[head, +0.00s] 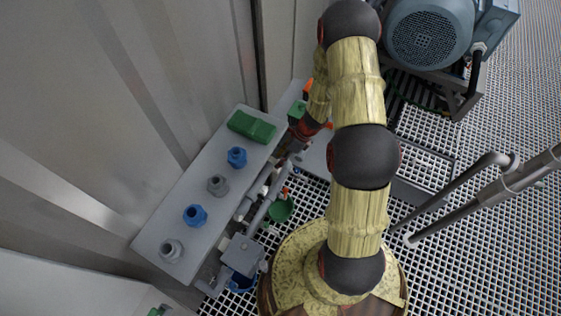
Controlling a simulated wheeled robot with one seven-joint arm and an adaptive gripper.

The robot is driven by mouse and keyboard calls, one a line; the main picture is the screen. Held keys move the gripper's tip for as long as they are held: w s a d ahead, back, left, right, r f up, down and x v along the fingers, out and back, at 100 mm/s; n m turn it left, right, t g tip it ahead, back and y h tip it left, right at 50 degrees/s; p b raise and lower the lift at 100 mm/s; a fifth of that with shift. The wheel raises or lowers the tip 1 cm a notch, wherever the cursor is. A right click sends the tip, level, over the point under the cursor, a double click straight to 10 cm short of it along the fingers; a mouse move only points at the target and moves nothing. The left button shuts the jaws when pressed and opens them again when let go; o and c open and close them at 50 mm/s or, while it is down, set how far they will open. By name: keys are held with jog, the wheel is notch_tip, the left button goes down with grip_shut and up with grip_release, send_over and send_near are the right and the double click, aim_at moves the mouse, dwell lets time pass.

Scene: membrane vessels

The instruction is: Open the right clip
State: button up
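My gripper (296,151) is at the end of my arm, beside the right edge of a grey bench (143,240). It is small and dark here, and its fingers blend into grey fittings and pipes (262,203) along that edge. I cannot tell whether it is open or shut, or whether it touches anything. No clip can be clearly made out; the part around my gripper is crowded and partly hidden by my wrist.
On the bench are a green block (251,127), blue fittings (236,157) and grey fittings (217,185). A green bowl-like part (279,208) sits below the pipes. A motor (430,35) stands top right, and pipes (490,200) cross the right. Metal walls (160,80) close the left.

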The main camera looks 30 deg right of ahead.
jog(key=shift+a+f, duration=0.15)
jog(key=shift+f, duration=0.25)
jog(key=shift+c, duration=0.2)
grip_shut()
jog(key=shift+a, duration=0.1)
dwell(0.4)
